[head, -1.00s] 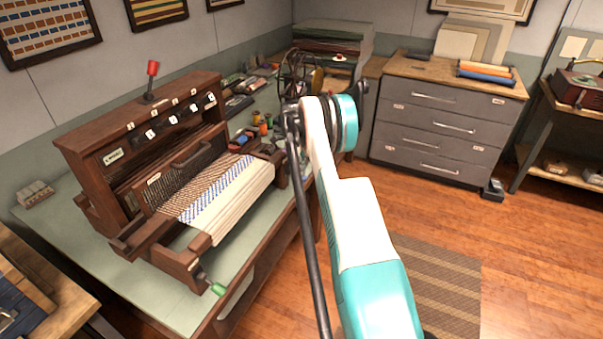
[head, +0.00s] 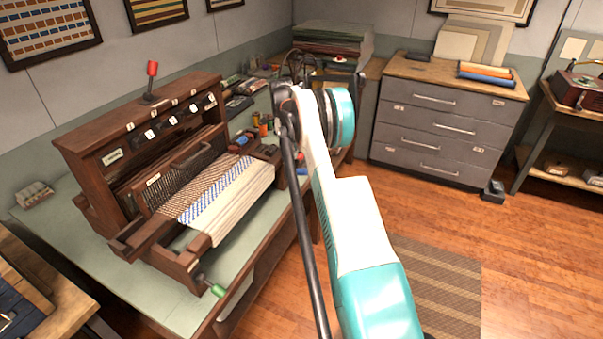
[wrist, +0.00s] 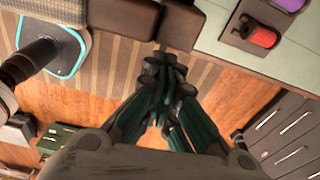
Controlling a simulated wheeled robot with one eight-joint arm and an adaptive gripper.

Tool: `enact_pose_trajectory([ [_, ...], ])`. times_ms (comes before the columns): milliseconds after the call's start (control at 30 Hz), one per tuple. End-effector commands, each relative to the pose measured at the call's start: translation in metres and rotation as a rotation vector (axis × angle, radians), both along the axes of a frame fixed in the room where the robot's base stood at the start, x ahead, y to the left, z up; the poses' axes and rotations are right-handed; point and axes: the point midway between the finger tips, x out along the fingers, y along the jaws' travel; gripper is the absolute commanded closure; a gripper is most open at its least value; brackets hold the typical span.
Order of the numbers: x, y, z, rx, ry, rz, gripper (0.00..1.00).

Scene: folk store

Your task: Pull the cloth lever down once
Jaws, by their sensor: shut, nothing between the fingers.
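The wooden loom (head: 140,175) stands on the bench at left in the head view, with striped cloth (head: 225,195) across its front. A lever with a green handle (head: 214,289) sticks out at its near front corner. A lever with a red knob (head: 152,70) stands upright on its top. No label shows which is the cloth lever. My gripper (wrist: 165,68) is shut and empty in the wrist view, its tips near dark wooden parts (wrist: 180,25). In the head view my arm hides most of it, beyond the loom's right side. Neither lever is clearly visible in the wrist view.
Small tools and spools lie behind the loom. A grey drawer cabinet (head: 440,120) stands at the back. The floor and striped rug (head: 440,285) are clear at right.

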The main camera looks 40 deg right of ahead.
Motion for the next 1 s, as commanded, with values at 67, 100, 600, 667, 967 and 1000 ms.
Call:
enact_pose_trajectory([
  [67,0.001,0.001,0.016,0.0,0.0,0.0,1.0],
  [100,0.002,0.001,0.023,0.0,0.0,0.0,1.0],
  [600,0.004,0.003,0.053,0.0,-0.001,0.0,1.0],
  [667,0.004,0.003,0.053,-0.001,0.0,0.0,1.0],
  [967,0.004,0.003,0.053,-0.001,0.0,0.0,1.0],
  [1000,0.004,0.003,0.053,-0.001,0.0,0.0,1.0],
])
